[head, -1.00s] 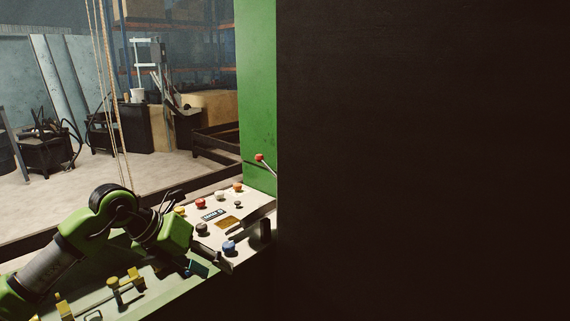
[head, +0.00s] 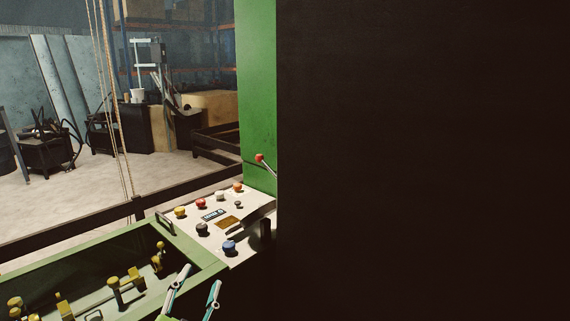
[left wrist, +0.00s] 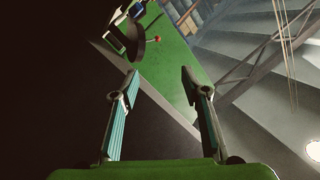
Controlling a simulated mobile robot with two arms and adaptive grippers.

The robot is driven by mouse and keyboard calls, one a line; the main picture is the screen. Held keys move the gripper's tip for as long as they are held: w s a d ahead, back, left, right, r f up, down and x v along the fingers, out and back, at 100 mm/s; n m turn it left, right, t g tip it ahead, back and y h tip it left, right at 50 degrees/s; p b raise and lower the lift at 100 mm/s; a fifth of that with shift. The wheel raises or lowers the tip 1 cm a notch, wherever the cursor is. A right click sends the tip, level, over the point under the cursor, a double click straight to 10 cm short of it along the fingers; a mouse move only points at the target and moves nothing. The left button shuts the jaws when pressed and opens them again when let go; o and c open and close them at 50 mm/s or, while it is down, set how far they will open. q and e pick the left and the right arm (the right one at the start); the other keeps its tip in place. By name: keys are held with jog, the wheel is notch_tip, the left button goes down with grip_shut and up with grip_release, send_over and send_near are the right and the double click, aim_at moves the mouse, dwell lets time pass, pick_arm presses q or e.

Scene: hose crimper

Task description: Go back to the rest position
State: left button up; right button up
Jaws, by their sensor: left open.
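My left gripper (head: 193,294) is at the bottom of the head view, in front of the green machine bed. Its two fingers with teal pads are spread apart with nothing between them. In the left wrist view the same gripper (left wrist: 156,88) is open and empty, with the dark machine side and a green panel beyond it. The control panel (head: 222,222) carries several coloured buttons and lies beyond the gripper, apart from it. My right gripper is in neither view.
A large dark panel (head: 420,160) fills the right half of the head view. A green column (head: 257,90) stands beside it, with a red-knobbed lever (head: 260,158) at its foot. The green bed (head: 60,262) holds several yellow fittings. Open floor (head: 70,190) lies behind.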

pick_arm(q)
jog(key=s+a+f+n+g+y, duration=0.1)
jog(key=s+a+f+n+g, duration=0.15)
jog(key=f, duration=0.35)
jog(key=s+a+f+n+g+y, duration=0.1)
jog(key=s+f+g, duration=0.25)
jog(key=f, duration=0.25)
jog(key=s+d+f+n+g+h, duration=0.1)
jog(key=s+f+g, duration=0.5)
jog(key=s, duration=0.6)
jog(key=s+f+n+g, duration=0.1)
jog(key=s+f+g, duration=0.2)
jog(key=s+f, duration=0.8)
notch_tip(320, 180, down, 22)
jog(key=s+g, duration=0.1)
jog(key=s, duration=0.1)
jog(key=s+a+f+g, duration=0.1)
jog(key=s+a+f, duration=0.2)
jog(key=s+f, duration=1.5)
jog(key=shift+g, duration=0.3)
